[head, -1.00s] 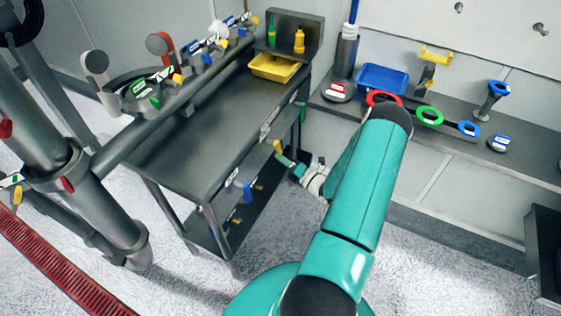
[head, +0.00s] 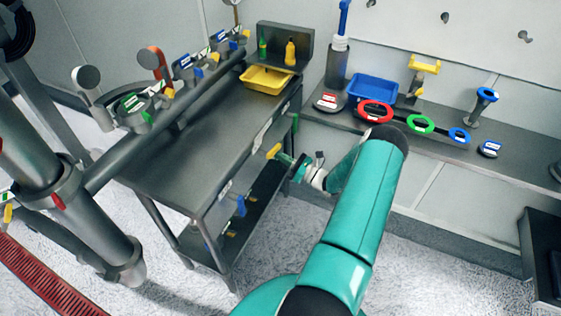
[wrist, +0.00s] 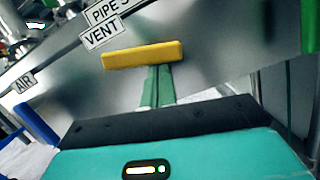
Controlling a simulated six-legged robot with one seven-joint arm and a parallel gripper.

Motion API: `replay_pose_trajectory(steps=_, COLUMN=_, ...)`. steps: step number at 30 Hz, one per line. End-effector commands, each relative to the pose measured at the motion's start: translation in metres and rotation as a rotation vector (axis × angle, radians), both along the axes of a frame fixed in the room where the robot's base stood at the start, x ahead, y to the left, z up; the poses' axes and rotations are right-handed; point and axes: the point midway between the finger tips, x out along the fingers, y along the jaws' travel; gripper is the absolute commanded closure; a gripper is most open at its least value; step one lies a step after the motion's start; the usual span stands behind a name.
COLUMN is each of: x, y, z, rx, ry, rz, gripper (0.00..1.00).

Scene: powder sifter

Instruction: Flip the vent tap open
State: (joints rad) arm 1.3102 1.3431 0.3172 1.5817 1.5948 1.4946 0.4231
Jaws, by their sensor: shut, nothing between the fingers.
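The vent tap shows as a yellow bar handle (wrist: 143,54) in the wrist view, just below the VENT label (wrist: 101,34) on the bench's front panel. The bar lies nearly level in that picture. In the head view the yellow handle (head: 273,151) sits at the bench's front edge. My gripper (wrist: 156,75) is shut and empty, its green fingers together right at the handle's lower side. I cannot tell whether they touch it. In the head view my gripper (head: 287,160) is just right of the handle. The tap's stem is hidden.
A blue tap (head: 241,205) hangs farther left along the bench (head: 190,150), near the AIR label (wrist: 24,83). A green handle (wrist: 311,25) stands at the right edge of the wrist view. A wall shelf with a blue tray (head: 374,88) and colored rings lies right.

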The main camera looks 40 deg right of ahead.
Motion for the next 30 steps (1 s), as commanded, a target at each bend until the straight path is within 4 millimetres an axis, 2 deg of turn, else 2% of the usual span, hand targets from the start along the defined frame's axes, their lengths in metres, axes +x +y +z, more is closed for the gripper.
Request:
replay_pose_trajectory(steps=6, x=0.002, y=-0.006, z=0.008, rx=-0.117, ry=-0.043, rz=-0.001, gripper=1.0)
replay_pose_trajectory(steps=30, x=0.003, y=-0.009, z=0.014, rx=-0.109, ry=-0.04, rz=0.0, gripper=1.0)
